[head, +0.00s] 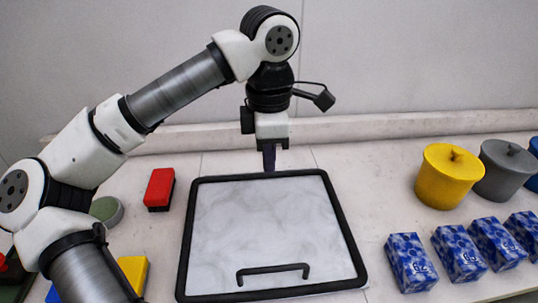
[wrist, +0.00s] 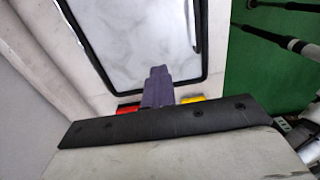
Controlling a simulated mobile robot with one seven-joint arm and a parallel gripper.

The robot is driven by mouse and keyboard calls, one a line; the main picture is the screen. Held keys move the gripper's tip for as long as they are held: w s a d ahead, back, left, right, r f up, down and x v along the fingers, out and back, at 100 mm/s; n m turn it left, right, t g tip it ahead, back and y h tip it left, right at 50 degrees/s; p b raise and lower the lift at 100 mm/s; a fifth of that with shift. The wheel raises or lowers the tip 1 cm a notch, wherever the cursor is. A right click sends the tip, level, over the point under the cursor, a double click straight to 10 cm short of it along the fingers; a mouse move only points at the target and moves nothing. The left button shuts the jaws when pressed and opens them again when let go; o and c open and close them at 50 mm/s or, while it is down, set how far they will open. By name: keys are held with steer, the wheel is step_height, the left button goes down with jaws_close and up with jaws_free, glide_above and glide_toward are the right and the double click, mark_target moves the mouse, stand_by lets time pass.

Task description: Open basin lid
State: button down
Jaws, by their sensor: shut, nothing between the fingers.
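The basin lid (head: 262,225) is a marbled pale panel in a black frame. It lies flat in the table, with a black bar handle (head: 272,271) along its near edge. In the wrist view the lid (wrist: 135,35) fills the upper middle. My gripper (head: 269,162) points down at the lid's far edge, at the end away from the handle. Its dark fingers are together and empty in the wrist view (wrist: 158,85). I cannot tell whether the fingertips touch the frame.
A red block (head: 159,188), a green round tin (head: 106,210) and a yellow block (head: 133,271) are left of the lid. A yellow pot (head: 447,178), a grey pot (head: 503,172) and several blue patterned boxes (head: 410,262) stand on the right. A wall closes the back.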

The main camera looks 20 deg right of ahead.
stand_by(0.8)
steer(key=c, duration=1.5)
jaws_free()
steer(key=shift+o, duration=0.2)
step_height(320, 180, up, 14)
steer(key=shift+f, duration=0.1)
